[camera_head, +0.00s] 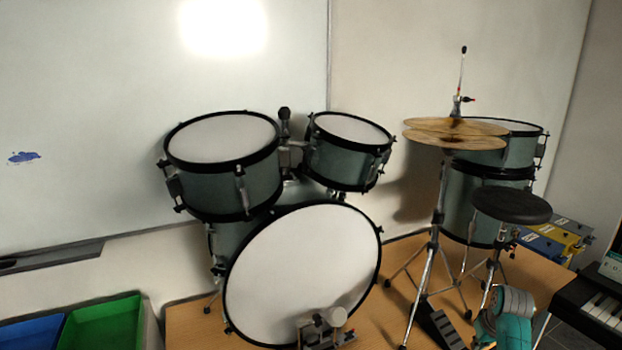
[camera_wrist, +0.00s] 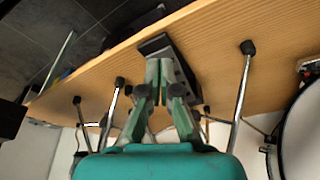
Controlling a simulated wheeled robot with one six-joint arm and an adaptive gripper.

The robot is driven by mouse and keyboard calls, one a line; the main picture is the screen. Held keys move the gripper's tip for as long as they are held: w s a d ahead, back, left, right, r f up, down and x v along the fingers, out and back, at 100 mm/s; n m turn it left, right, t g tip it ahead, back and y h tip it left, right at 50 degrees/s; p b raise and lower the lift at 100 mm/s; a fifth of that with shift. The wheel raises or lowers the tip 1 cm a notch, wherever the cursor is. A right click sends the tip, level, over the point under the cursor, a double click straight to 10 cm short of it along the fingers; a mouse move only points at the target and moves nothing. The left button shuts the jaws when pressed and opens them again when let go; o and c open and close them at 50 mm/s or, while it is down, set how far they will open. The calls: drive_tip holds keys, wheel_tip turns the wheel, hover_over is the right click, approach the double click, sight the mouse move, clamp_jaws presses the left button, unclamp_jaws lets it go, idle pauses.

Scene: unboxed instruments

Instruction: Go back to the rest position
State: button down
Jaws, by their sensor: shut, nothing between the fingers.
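My gripper (camera_wrist: 166,68) is teal and shows in the wrist view. Its fingers are together with nothing between them. Beyond the fingertips in that view is a dark pedal (camera_wrist: 158,45) on the wooden table; I cannot tell how far apart they are. In the head view a teal and grey part of my arm (camera_head: 507,325) is at the bottom right, beside the hi-hat pedal (camera_head: 440,327). The fingertips cannot be made out there.
The drum kit, with its bass drum (camera_head: 303,265) and cymbals (camera_head: 455,135), stands on the wooden table (camera_head: 190,325). A round black drum seat (camera_head: 511,205) is close above my arm. A keyboard (camera_head: 600,310) is at the right. A green bin (camera_head: 105,325) is at the lower left.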

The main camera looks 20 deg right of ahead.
drive_tip(key=s+a+f+n+t+h, duration=0.1)
drive_tip(key=s+a+f+t, duration=0.15)
drive_tip(key=a+f, duration=1.25)
drive_tip(key=s+a+f+n+t, duration=0.1)
drive_tip(key=s+a, duration=0.4)
drive_tip(key=a, duration=0.3)
drive_tip(key=s+a+f+t, duration=0.1)
drive_tip(key=s+a+t, duration=0.1)
drive_tip(key=s+a, duration=0.45)
drive_tip(key=s+a+r+n+t, duration=0.1)
drive_tip(key=s+a+r, duration=0.2)
drive_tip(key=s+a, duration=0.3)
drive_tip(key=s+a+r+t, duration=0.2)
drive_tip(key=s+a+r, duration=0.2)
drive_tip(key=s+a, duration=0.2)
drive_tip(key=s+a+r+n+t+y, duration=0.1)
drive_tip(key=s+a+r, duration=0.1)
drive_tip(key=s+r, duration=0.4)
drive_tip(key=s+a+r+n+t+y, duration=0.1)
drive_tip(key=s+a+r+t, duration=0.1)
drive_tip(key=s+r, duration=0.4)
wheel_tip(320, 180, up, 6)
drive_tip(key=shift+s+a+f+y, duration=0.2)
drive_tip(key=shift+a+y, duration=0.1)
drive_tip(key=shift+a, duration=0.3)
